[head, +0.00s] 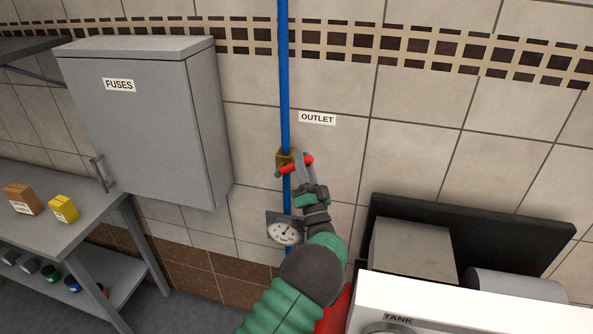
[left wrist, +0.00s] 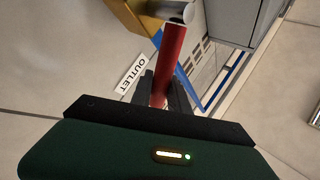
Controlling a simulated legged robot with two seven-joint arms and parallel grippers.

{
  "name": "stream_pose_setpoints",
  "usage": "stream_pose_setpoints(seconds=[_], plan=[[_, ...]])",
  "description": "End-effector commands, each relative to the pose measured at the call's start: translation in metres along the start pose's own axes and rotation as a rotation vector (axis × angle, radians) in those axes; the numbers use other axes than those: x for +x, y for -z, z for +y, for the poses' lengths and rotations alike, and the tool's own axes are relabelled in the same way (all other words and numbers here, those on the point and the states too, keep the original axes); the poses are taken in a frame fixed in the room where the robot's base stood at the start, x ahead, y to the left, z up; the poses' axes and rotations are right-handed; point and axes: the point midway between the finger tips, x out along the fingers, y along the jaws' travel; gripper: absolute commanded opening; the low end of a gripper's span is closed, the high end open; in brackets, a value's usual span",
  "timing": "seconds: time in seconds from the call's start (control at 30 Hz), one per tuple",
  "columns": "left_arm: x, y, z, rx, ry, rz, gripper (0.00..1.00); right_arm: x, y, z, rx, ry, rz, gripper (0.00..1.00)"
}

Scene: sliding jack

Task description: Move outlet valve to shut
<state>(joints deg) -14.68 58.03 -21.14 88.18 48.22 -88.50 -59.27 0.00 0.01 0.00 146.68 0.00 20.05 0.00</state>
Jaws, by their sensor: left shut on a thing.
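The outlet valve has a brass body (head: 284,158) on a vertical blue pipe (head: 284,80). Its red lever (head: 288,169) lies across the pipe, tilted up to the right. My left gripper (head: 302,166) is shut on the red lever. In the left wrist view the red lever (left wrist: 171,60) runs between the dark fingers (left wrist: 159,92), and the brass body (left wrist: 125,15) is at the top. The gripper hides part of the lever. The white OUTLET label (head: 317,119) is on the wall above right of the valve. My right gripper is not in view.
A round gauge (head: 283,231) sits on the pipe below the valve, close to my left arm. A grey FUSES cabinet (head: 145,130) hangs at left, above a grey bench (head: 85,223) with small boxes. A white TANK unit (head: 460,309) stands at lower right.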

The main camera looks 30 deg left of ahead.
Motion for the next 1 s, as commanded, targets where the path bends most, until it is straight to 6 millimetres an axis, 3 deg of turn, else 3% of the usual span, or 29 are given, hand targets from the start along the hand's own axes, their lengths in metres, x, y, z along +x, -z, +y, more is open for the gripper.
stream_pose_setpoints(seconds=[0.03,0.1,0.5,1.0], plan=[[-0.011,-0.005,0.011,0.029,-0.007,0.032,0.0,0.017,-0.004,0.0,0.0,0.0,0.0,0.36],[-0.015,-0.006,0.015,0.076,-0.007,0.079,0.0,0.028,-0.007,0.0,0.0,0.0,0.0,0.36],[-0.035,-0.014,0.035,0.316,-0.01,0.317,0.0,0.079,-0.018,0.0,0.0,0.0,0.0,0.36],[-0.042,-0.019,0.043,0.445,-0.013,0.448,0.0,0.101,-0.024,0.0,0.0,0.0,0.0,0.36]])
